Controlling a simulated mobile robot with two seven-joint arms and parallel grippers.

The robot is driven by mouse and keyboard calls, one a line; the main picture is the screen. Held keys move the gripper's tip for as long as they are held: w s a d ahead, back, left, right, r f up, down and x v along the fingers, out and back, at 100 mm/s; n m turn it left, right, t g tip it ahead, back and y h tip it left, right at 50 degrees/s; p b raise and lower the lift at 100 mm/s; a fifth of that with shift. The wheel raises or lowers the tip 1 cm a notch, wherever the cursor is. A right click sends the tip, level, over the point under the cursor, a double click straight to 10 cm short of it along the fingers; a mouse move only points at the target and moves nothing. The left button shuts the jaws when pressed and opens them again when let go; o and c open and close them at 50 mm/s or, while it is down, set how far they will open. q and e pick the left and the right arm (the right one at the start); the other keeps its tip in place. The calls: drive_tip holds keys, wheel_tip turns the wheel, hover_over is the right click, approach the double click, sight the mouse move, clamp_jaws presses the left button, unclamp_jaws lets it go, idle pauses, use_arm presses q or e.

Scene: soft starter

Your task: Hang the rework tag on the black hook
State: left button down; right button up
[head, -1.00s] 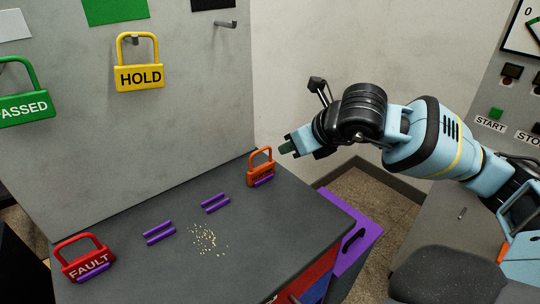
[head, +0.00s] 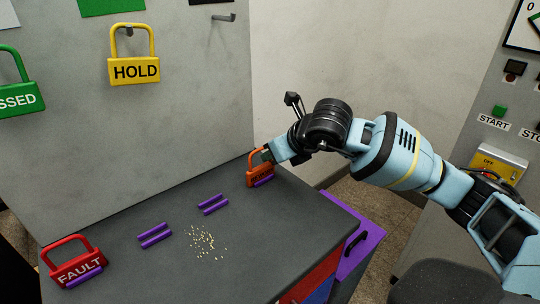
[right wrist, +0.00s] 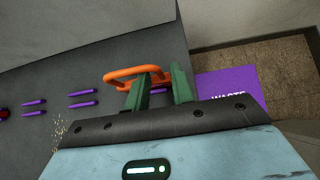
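The orange tag (head: 260,174), its lettering too small to read, stands in a purple holder at the right back of the dark bench. My right gripper (head: 268,157) is at the top right of its handle. In the right wrist view the green fingers (right wrist: 160,90) are apart, with the right end of the orange handle (right wrist: 135,74) between them; I see a gap beside the handle. A bare hook (head: 224,17) sticks out of the grey panel at the top, below a black patch (head: 209,1). My left gripper is not in view.
A yellow HOLD tag (head: 135,70) and a green tag (head: 18,98) hang on the panel. A red FAULT tag (head: 76,265) stands at the bench's front left. Two empty purple holders (head: 155,236) and scattered crumbs (head: 205,240) lie between. A purple waste bin (head: 362,240) is at right.

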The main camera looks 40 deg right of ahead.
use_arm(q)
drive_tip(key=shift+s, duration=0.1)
use_arm(e)
drive_tip(key=shift+c, duration=0.4)
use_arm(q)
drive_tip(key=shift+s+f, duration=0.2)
use_arm(e)
clamp_jaws()
